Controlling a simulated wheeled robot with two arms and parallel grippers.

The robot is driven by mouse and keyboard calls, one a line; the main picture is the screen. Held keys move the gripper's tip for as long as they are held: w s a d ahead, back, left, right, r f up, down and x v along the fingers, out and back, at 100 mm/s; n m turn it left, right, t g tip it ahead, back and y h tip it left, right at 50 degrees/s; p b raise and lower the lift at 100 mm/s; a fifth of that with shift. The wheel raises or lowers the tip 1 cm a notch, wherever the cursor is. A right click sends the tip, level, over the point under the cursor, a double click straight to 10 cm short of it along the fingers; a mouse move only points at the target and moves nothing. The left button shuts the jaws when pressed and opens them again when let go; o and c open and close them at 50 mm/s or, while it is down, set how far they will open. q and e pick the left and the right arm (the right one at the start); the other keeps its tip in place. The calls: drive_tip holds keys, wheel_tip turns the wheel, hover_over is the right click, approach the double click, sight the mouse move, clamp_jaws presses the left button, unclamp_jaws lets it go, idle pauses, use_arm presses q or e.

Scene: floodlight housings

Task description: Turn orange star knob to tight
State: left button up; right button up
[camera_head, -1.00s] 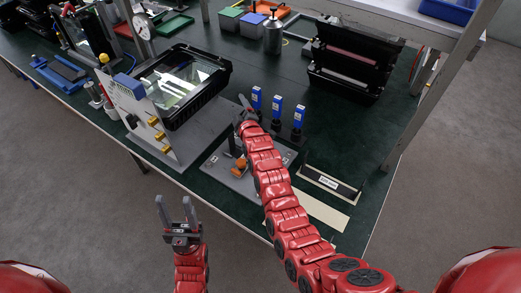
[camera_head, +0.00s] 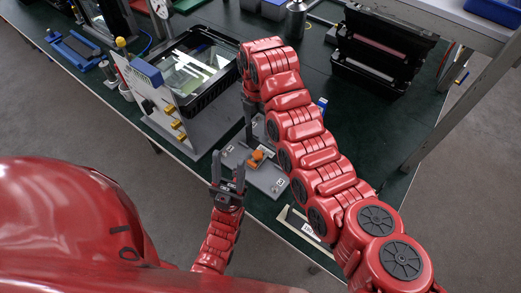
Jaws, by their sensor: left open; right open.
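The orange star knob (camera_head: 257,156) sits on a grey base plate (camera_head: 266,178) near the table's front edge. Small square labels mark the plate, too small to read. My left gripper (camera_head: 228,162) is open and empty, its fingers pointing up the picture, just left of and below the knob. My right gripper (camera_head: 249,128) points down above the back of the plate, behind the knob; its arm arches over from the right. Its fingers overlap in this view, and it appears clear of the knob. Which way the knob is turned cannot be told.
A white panel with yellow knobs (camera_head: 150,100) stands left of the plate. A black floodlight housing (camera_head: 200,68) lies behind it, and another stands open (camera_head: 384,50) at the back right. My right arm hides most of the blue-topped items (camera_head: 322,105).

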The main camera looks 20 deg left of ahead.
sight(258, 153)
wheel_tip(258, 153, down, 12)
drive_tip(key=shift+f+p, duration=0.2)
drive_tip(key=shift+p, duration=0.4)
wheel_tip(258, 153, down, 2)
drive_tip(key=shift+f+b, duration=0.15)
drive_tip(key=shift+b, duration=0.4)
drive_tip(key=shift+f, duration=0.55)
drive_tip(key=shift+c, duration=0.2)
clamp_jaws()
